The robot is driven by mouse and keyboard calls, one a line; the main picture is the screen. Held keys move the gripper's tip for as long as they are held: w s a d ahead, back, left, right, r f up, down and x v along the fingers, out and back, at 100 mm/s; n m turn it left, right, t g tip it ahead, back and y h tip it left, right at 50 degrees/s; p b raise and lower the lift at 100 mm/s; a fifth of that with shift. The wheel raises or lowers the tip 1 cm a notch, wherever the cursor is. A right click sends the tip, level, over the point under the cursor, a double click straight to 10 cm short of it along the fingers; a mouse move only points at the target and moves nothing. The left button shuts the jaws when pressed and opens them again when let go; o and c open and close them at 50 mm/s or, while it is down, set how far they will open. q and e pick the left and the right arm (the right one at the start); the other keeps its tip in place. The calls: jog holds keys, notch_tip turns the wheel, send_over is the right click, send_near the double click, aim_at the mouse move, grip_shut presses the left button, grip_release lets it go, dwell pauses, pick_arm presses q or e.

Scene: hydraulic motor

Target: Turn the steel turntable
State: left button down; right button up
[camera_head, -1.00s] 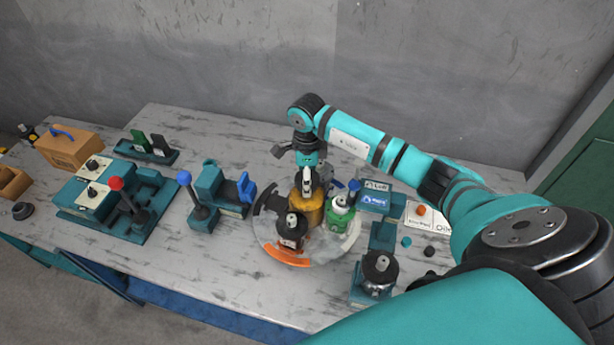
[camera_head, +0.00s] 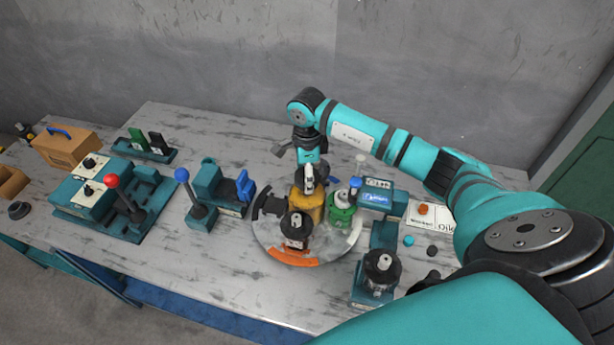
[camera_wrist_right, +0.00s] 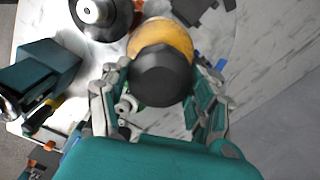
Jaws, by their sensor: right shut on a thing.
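The steel turntable (camera_head: 266,238) is a round plate on the table in the head view, with an orange arc (camera_head: 294,259) at its front. On it stand a yellow canister (camera_head: 305,208), a green bottle (camera_head: 341,212) and a black bottle (camera_head: 296,230). My right gripper (camera_head: 308,180) points down at the yellow canister. In the right wrist view, its fingers (camera_wrist_right: 158,100) are on both sides of the canister's dark top (camera_wrist_right: 162,80) and shut on it. The contact points are partly hidden. My left gripper is not in view.
A blue-knobbed lever (camera_head: 182,175) stands left of the turntable, and a red-knobbed lever (camera_head: 113,181) further left. A teal stand with a black and silver part (camera_head: 380,270) is close on the right. The table front left of the turntable is clear.

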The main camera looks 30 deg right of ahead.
jog(key=o, duration=1.5)
jog(key=shift+r, duration=0.1)
jog(key=shift+c, duration=0.2)
jog(key=shift+o, duration=1.2)
notch_tip(320, 180, up, 12)
